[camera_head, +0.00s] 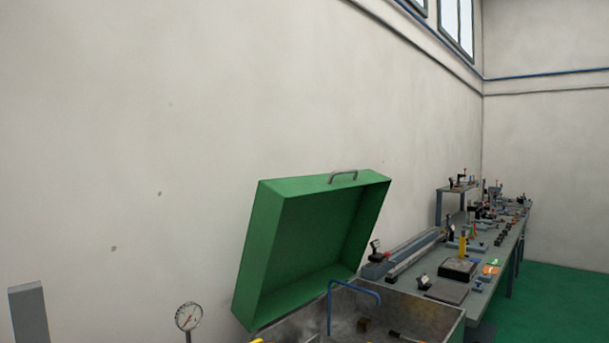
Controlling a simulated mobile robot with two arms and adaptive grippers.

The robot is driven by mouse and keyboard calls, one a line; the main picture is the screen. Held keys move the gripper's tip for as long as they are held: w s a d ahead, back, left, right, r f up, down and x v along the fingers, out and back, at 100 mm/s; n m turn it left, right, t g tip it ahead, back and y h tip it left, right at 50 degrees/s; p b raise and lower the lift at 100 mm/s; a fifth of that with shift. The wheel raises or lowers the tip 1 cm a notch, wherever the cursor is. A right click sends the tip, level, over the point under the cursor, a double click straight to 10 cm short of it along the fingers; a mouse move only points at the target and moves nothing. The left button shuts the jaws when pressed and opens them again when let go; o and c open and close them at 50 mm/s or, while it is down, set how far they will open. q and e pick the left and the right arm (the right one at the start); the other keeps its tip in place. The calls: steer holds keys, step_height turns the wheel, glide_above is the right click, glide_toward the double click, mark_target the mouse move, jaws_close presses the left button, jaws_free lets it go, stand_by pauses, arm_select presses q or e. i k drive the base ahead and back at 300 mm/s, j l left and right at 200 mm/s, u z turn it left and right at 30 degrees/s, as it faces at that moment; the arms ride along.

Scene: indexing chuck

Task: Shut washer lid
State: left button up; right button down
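The washer's green lid (310,240) stands open in the head view, tilted up at the back of the washer near the wall. A grey handle (343,175) sits on the lid's raised top edge. The washer's grey metal basin (430,310) is open below the lid, and its lower part is cut off by the picture's bottom edge. A blue bent pipe (352,283) rises in the basin, with a few small items on its floor. Neither of my grippers shows in this view.
A long grey workbench (480,285) with many tools runs along the wall to the right of the washer. A round gauge (188,316) and a grey post (29,312) stand at the left. Green floor (560,290) is clear at the right.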

mark_target(304, 232)
steer(key=i+l+u, duration=0.1)
steer(key=l+u, duration=0.15)
steer(key=u, duration=0.2)
steer(key=i+l+u, duration=0.1)
steer(key=l+u, duration=0.2)
steer(key=u, duration=0.15)
steer(key=l+u, duration=0.4)
steer(key=j, duration=0.1)
